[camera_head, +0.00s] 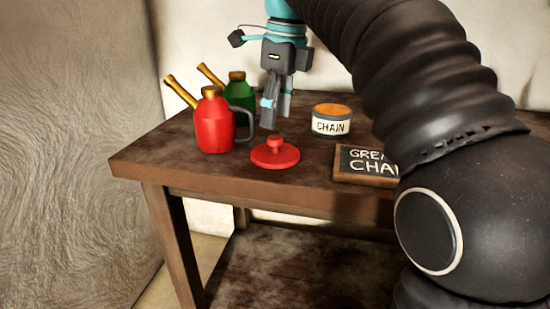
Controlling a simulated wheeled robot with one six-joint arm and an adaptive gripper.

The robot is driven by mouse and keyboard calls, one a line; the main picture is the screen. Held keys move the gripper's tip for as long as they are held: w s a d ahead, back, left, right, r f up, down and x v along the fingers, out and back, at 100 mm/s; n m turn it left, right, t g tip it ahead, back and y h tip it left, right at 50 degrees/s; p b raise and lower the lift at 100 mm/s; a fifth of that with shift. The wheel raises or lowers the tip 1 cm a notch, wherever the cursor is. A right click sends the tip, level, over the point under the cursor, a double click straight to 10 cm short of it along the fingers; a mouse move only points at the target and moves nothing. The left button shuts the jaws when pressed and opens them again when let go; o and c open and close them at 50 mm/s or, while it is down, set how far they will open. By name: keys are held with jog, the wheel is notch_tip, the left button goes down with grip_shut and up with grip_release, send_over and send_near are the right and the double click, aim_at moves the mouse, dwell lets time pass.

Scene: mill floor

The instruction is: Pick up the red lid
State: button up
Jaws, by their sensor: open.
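The red lid (275,156) is a flat round disc with a knob on top, lying on the wooden table near its front edge. My gripper (276,117) points down just above and slightly behind the lid in the picture. It is open and empty, and its fingers appear clear of the knob. My arm comes in from the right and hides part of the table's right side.
A red oil can (213,125) and a green oil can (238,97) stand left of my gripper. A tin labelled CHAIN (332,120) and a dark lettered sign (366,163) are to the right. The wooden table (150,158) has bare room at its front left.

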aim_at(276, 138)
jog(key=shift+w+a+f+b, duration=0.1)
jog(key=shift+f+b, duration=0.35)
jog(key=shift+f, duration=1.1)
jog(key=shift+w+f+b, duration=0.1)
jog(key=shift+f+b, duration=0.3)
jog(key=shift+f, duration=1.15)
grip_shut()
